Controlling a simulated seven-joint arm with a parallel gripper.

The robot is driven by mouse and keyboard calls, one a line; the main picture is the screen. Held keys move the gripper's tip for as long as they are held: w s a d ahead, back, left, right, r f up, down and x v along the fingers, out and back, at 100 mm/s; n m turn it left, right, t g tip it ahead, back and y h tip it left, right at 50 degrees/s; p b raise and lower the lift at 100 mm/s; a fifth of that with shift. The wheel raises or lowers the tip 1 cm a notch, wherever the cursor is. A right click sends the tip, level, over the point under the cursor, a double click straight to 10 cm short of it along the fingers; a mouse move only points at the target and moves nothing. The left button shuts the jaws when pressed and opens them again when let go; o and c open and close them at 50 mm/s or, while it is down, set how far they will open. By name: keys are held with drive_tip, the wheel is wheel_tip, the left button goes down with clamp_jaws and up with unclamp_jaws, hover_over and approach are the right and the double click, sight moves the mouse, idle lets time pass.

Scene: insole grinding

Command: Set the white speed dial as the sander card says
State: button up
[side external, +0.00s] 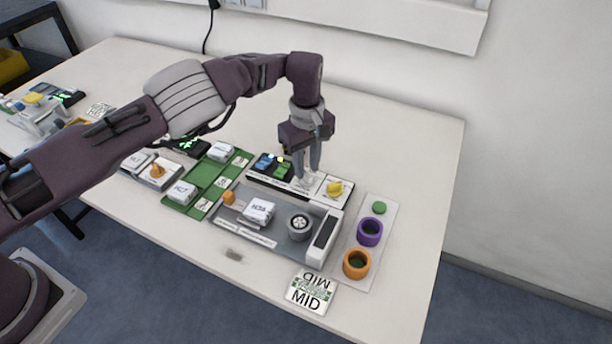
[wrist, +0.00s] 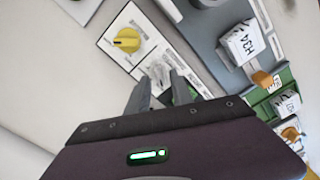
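The white speed dial (wrist: 158,70) sits on a pale panel beside a yellow dial (wrist: 127,40). In the side view the white dial (side external: 308,181) is partly hidden under my gripper (side external: 309,168). In the wrist view my gripper (wrist: 160,80) has its fingers apart, with the white dial just beyond the tips. I cannot tell whether the fingers touch it or where its pointer faces. A white card (side external: 311,292) reading "MID" lies at the table's front edge; it may be the sander card. The yellow dial (side external: 335,188) is right of the white one.
A grey tray (side external: 237,222) holds a white labelled block (side external: 259,210) and a round grey part (side external: 299,226). A purple ring (side external: 369,232) and an orange ring (side external: 356,264) stand on the right. A green mat (side external: 206,187) with white blocks lies left. The table's back right is clear.

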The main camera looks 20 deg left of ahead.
drive_tip(key=shift+f, duration=1.1)
drive_tip(key=shift+r, duration=0.15)
